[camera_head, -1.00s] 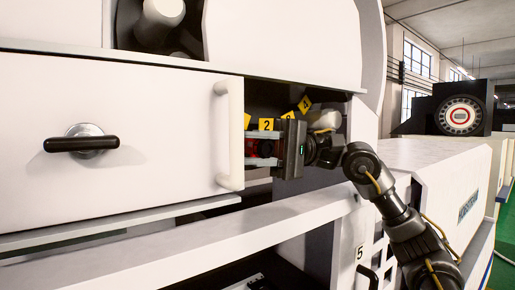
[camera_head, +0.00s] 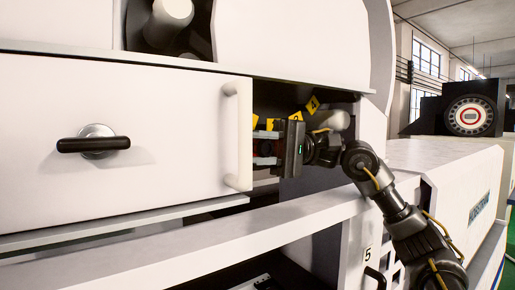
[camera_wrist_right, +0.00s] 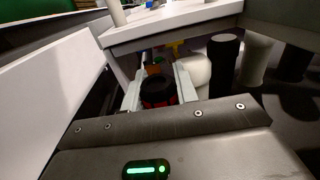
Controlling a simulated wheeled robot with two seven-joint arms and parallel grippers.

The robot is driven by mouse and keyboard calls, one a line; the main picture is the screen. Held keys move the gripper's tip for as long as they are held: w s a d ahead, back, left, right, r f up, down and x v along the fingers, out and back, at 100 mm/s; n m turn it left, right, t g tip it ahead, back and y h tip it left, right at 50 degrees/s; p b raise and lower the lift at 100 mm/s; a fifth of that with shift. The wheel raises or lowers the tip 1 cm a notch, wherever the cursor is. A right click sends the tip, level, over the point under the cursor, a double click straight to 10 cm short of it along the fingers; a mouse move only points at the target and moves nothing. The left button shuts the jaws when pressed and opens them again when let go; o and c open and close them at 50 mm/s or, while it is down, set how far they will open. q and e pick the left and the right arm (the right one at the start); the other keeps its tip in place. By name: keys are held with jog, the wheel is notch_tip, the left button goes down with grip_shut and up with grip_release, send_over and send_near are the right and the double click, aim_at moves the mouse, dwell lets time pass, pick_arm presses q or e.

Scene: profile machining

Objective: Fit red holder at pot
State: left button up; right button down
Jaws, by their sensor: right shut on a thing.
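My right gripper (camera_head: 266,149) reaches into the dark opening beside the white panel with the upright handle. It is shut on the red holder, whose dark round end and red sides show between the pale fingers in the right wrist view as the red holder (camera_wrist_right: 160,93). In the head view the holder is mostly hidden by the fingers and shadow. Several yellow number tags, such as the tag marked 4 (camera_head: 312,103), mark positions inside the opening. I cannot tell which pot is meant, or whether the holder touches one. My left gripper is not in view.
The white handle (camera_head: 238,135) stands close to the left of my right gripper. A white ledge (camera_head: 220,226) runs below it. In the right wrist view a dark cylinder (camera_wrist_right: 223,60) and a pale cylinder (camera_wrist_right: 196,71) stand close right of the fingers.

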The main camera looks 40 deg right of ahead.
jog(key=shift+w+a+r, duration=0.1)
jog(key=shift+w+r, duration=0.05)
jog(key=shift+w, duration=0.4)
jog(key=shift+w+r, duration=0.2)
jog(key=shift+r, duration=0.05)
dwell(0.5)
jog(key=shift+f+n, duration=0.3)
jog(key=shift+f, duration=0.2)
dwell(0.9)
jog(key=shift+r, duration=0.35)
dwell(0.5)
jog(key=shift+w+r, duration=0.2)
jog(key=shift+r, duration=0.1)
dwell(1.1)
jog(key=shift+w+f, duration=0.1)
jog(key=shift+f, duration=0.25)
dwell(0.4)
jog(key=shift+f+b, duration=0.35)
jog(key=shift+d+r, duration=0.2)
jog(key=shift+r, duration=0.15)
dwell(0.8)
